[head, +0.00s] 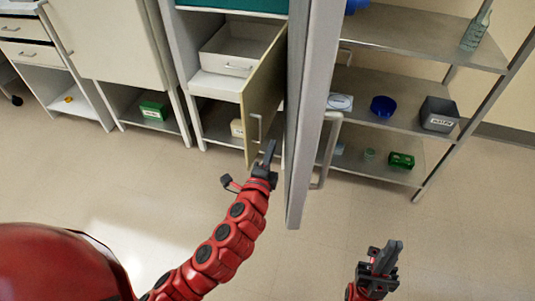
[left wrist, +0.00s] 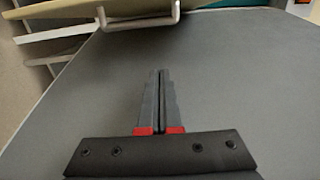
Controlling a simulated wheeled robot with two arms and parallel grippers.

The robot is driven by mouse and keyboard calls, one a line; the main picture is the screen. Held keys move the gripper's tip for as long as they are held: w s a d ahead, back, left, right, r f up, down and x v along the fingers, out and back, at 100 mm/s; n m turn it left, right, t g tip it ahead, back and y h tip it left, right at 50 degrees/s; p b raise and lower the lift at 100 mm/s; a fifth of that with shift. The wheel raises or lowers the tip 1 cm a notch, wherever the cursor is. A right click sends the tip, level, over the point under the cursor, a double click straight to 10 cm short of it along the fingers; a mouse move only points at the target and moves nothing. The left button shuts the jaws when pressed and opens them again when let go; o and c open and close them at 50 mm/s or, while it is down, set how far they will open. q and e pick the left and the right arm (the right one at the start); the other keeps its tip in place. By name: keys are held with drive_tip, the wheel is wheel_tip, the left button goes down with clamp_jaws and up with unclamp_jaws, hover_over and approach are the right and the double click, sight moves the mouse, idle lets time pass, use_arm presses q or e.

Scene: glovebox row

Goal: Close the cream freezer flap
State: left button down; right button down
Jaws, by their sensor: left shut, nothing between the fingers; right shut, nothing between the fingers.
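The cream flap (head: 265,85) stands swung open in the head view, in front of a white compartment (head: 215,85). Its bar handle (head: 256,128) is on the near part of its face. My right gripper (head: 393,247) is shut and empty, low at the right.
A tall grey door (head: 300,150) with a bar handle (head: 325,150) stands open right beside my left gripper. Its grey face (left wrist: 240,80) fills the left wrist view. A metal shelf (head: 400,120) with bowls and boxes is at the right. The floor in front is clear.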

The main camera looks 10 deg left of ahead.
use_arm(q)
drive_tip(key=w+a, duration=0.3)
drive_tip(key=w, duration=0.3)
drive_tip(key=shift+a, duration=0.35)
drive_tip(key=shift+a+p, duration=0.1)
drive_tip(key=shift+p, duration=0.2)
